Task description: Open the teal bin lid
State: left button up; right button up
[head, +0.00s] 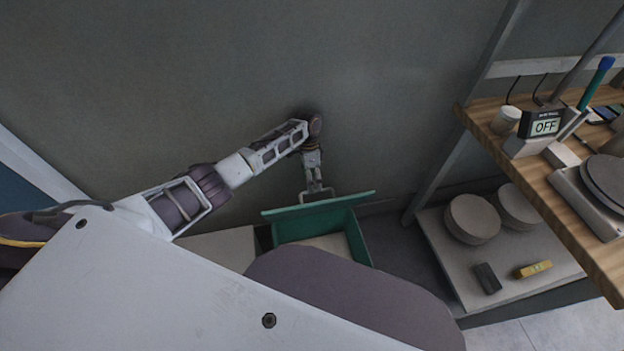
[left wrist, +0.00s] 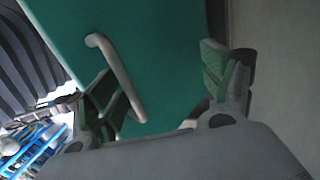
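The teal bin (head: 357,240) stands on the floor by the wall, in the middle of the head view, its lower part hidden behind my body. Its teal lid (head: 285,212) is raised and tilted, and the inside of the bin shows below it. My left gripper (head: 316,186) reaches down at the lid's upper edge. In the left wrist view the lid (left wrist: 165,45) fills the middle and carries a grey bar handle (left wrist: 122,78). The left gripper's fingers (left wrist: 160,85) are spread. The handle lies close to the left-hand finger; contact is unclear. My right gripper is not visible.
Right of the bin, a low shelf (head: 451,262) holds round grey plates (head: 472,219), a dark block (head: 487,278) and a yellow block (head: 533,269). A wooden shelf (head: 575,205) with a device reading OFF (head: 544,126) is above. The wall behind the arm is bare.

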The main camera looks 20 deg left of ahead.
pick_arm(q)
jog(key=shift+a, duration=0.1)
jog(key=shift+c, duration=0.6)
jog(key=shift+c, duration=0.2)
jog(key=shift+r, duration=0.9)
jog(key=c, duration=0.5)
notch_tip(320, 180, up, 9)
jog(key=shift+f, duration=0.2)
jog(key=shift+f, duration=0.1)
